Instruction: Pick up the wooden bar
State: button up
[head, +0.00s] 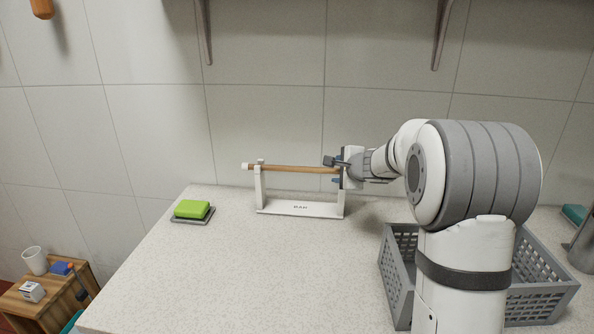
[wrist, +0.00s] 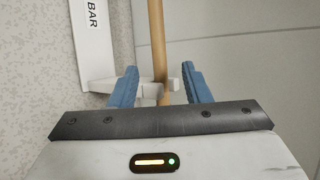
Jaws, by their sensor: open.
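The wooden bar (head: 295,168) lies level across the two uprights of a white stand (head: 299,209) marked BAR, near the wall at the back of the counter. It has a pale end cap on the left. My gripper (head: 338,169) is at the bar's right end, by the right upright. In the wrist view the bar (wrist: 157,45) runs between the two blue fingers of my gripper (wrist: 158,88). The fingers are open, with gaps on both sides of the bar. The bar's right end is hidden behind my gripper.
A green sponge (head: 192,208) sits on a grey dish (head: 206,216) to the left. A grey crate (head: 399,262) stands at the right, partly behind my arm. The tiled wall (head: 265,120) is close behind the stand. The counter's middle is clear.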

aim_at(329, 170)
jog(key=p+x, duration=0.1)
jog(key=x, duration=0.4)
jog(key=shift+a, duration=0.1)
grip_shut()
dwell(0.3)
